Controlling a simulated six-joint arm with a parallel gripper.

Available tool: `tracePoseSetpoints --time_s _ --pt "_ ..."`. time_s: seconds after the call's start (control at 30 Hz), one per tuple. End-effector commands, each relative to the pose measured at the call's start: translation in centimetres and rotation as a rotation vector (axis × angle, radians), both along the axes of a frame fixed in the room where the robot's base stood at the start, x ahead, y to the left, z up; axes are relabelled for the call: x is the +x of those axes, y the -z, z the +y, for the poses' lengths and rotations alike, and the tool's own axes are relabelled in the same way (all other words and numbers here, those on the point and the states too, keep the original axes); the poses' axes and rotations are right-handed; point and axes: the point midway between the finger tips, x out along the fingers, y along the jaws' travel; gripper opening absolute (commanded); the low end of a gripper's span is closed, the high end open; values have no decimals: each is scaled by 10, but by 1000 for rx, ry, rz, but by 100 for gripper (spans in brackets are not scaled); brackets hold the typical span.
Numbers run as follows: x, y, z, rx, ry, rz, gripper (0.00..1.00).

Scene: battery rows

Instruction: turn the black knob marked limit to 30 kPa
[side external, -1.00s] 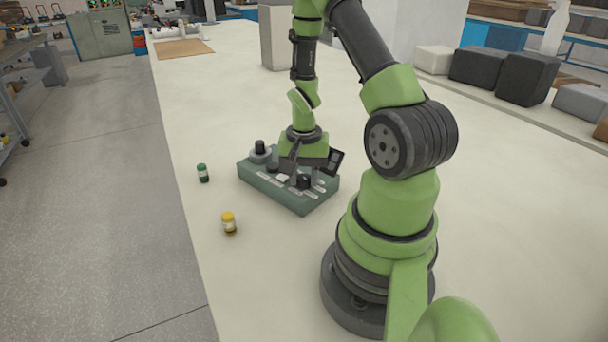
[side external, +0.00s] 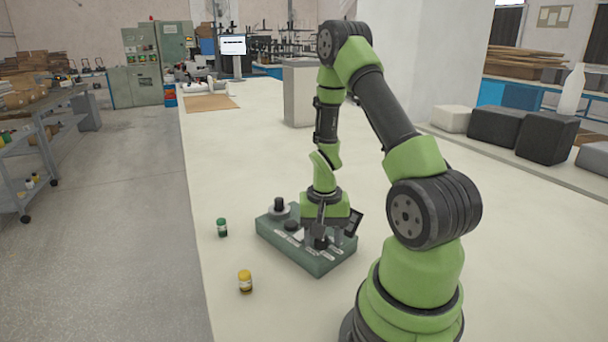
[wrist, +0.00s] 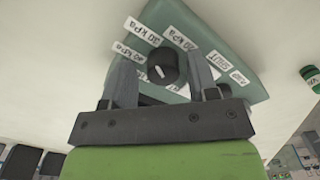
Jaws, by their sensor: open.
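The black knob (wrist: 163,66) sits on the grey-green control box (wrist: 215,42) in the wrist view, with a short white pointer line on its top. Printed white labels surround it. One reading 30 kPa (wrist: 142,31) is above-left and one reading 20 kPa (wrist: 180,38) is above-right; others are partly hidden by my fingers. My gripper (wrist: 164,72) is open, one finger on each side of the knob; I cannot tell whether they touch it. In the side view my gripper (side external: 322,232) is low over the box (side external: 283,250), which stands on the bench.
A taller black knob (side external: 279,206) rises from the box's far-left end.

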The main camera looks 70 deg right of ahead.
Motion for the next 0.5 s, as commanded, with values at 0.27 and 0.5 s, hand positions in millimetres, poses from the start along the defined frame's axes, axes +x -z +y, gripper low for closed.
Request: tracePoseSetpoints --time_s 0.27,0.5 --pt "0 0 0 -1 -410 0 59" --pt "0 0 0 0 -774 1 59"
